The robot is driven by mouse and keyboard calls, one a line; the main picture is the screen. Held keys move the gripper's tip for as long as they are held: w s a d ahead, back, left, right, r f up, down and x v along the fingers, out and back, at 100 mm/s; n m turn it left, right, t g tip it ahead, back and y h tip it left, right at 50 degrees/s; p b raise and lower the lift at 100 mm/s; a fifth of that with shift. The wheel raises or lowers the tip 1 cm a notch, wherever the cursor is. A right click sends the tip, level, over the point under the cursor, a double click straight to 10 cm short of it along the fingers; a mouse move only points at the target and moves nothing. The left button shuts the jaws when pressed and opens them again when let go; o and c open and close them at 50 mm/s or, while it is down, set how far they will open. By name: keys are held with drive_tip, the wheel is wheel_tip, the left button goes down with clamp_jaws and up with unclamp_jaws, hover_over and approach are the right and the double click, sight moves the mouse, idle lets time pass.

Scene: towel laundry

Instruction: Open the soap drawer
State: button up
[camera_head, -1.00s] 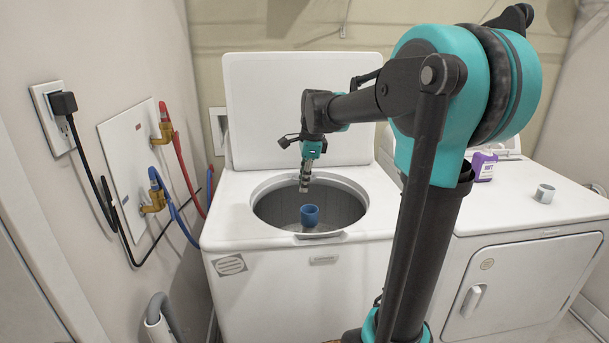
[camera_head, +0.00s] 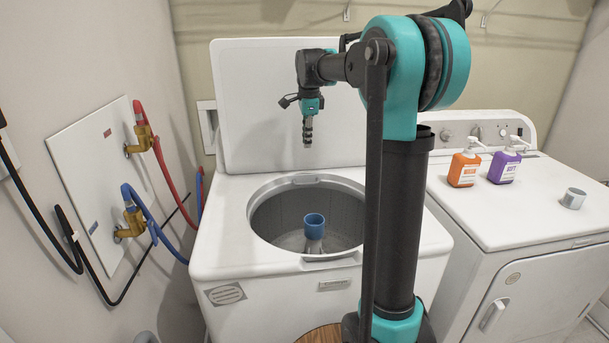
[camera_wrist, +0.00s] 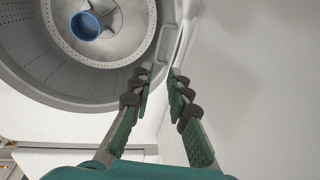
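My gripper (camera_head: 308,140) hangs fingers down above the white top-load washer (camera_head: 215,235), in front of its raised lid (camera_head: 255,95). In the wrist view my gripper (camera_wrist: 161,76) shows two green and black fingers with a narrow gap between their tips and nothing held. The washer's round opening shows a metal drum with a blue cup-shaped top (camera_head: 314,221) on its central post; the cup also shows in the wrist view (camera_wrist: 86,26). No soap drawer can be clearly made out. A recessed lip (camera_head: 327,263) is at the opening's front edge.
A white dryer (camera_head: 480,225) stands to the right, with an orange pump bottle (camera_head: 464,167), a purple pump bottle (camera_head: 505,165) and a metal cup (camera_head: 573,199) on top. Red (camera_head: 155,165) and blue (camera_head: 150,220) hoses run along the left wall.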

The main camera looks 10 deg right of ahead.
sight(306, 178)
drive_tip(key=w+f, duration=0.1)
drive_tip(key=f, duration=0.4)
drive_tip(key=w+f, duration=0.1)
drive_tip(key=f, duration=0.5)
drive_tip(key=w+f, duration=0.1)
drive_tip(key=f, duration=0.5)
clamp_jaws()
